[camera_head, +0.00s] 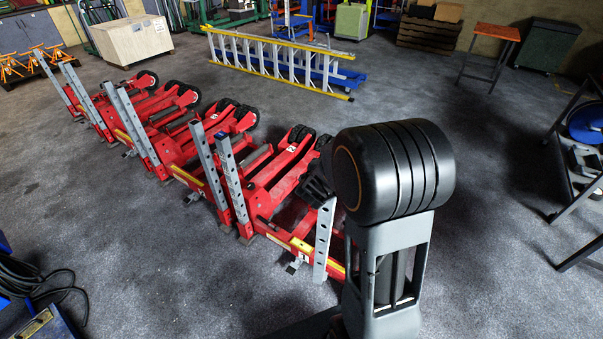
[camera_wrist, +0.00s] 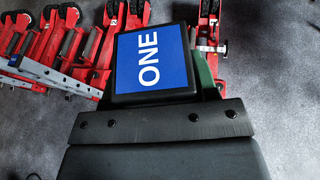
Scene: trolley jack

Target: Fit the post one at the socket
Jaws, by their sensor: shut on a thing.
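Post one has a black head with a blue ONE label (camera_wrist: 150,60), which fills the middle of the wrist view. My gripper (camera_wrist: 155,88) is shut on this head, with a green finger showing at its right side. In the head view, a grey post with holes (camera_head: 325,240) shows just left of my arm, in front of the nearest red jack's crossbar. It looks like the held post, seen below the dark part of my gripper (camera_head: 315,187). The arm hides part of it. I cannot make out the socket or tell whether the post's foot touches it.
Several red trolley jacks (camera_head: 285,175) stand in a row to the left, with grey upright posts (camera_head: 232,180). A yellow ladder (camera_head: 280,62) lies behind them. A black cable (camera_head: 35,280) lies at the lower left. The floor to the right (camera_head: 490,170) is clear up to a rack.

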